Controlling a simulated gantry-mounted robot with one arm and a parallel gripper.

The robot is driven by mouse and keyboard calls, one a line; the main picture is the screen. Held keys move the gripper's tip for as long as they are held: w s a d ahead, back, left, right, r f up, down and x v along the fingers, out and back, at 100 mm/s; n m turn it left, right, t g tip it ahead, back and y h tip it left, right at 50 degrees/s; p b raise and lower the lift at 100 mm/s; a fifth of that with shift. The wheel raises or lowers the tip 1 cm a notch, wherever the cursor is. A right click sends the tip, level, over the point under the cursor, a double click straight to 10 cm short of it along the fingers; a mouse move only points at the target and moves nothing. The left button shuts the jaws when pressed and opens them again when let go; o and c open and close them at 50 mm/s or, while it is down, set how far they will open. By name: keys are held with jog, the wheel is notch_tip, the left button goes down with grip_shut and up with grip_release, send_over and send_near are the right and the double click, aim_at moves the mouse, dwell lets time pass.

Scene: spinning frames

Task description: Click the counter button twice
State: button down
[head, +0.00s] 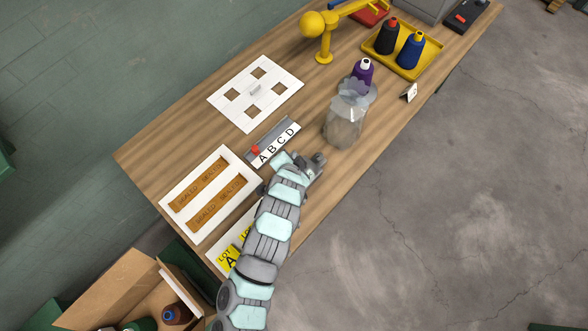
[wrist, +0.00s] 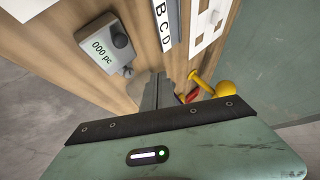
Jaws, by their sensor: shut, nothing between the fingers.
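The counter (wrist: 103,57) is a small grey box on the table, at the upper left of the wrist view. A dark round button (wrist: 121,40) sits beside the display. My gripper (wrist: 158,90) is shut and empty, its narrow dark fingers held together. In the wrist view, the fingertips lie to the lower right of the counter and apart from the button. In the head view, the end of my arm covers much of the area around the counter, so the gap to the button cannot be judged there.
A grey letter rack (head: 275,142) marked A to D and a clear jar (head: 344,125) stand near my arm. A white plate with square holes (head: 226,97), a white frame (head: 172,197), a yellow lamp-like stand (head: 325,45) and a yellow tray (head: 405,68) with bottles occupy the table.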

jog(key=shift+f+b, duration=2.75)
jog(key=shift+f, duration=1.65)
jog(key=shift+f, duration=0.1)
jog(key=shift+f, duration=0.3)
jog(key=shift+f+b, duration=0.65)
jog(key=shift+r, duration=0.1)
jog(key=shift+r+p, duration=0.7)
jog(key=shift+r, duration=0.25)
jog(key=shift+r, duration=0.1)
jog(key=shift+r+p, duration=1.6)
jog(key=shift+r, duration=0.8)
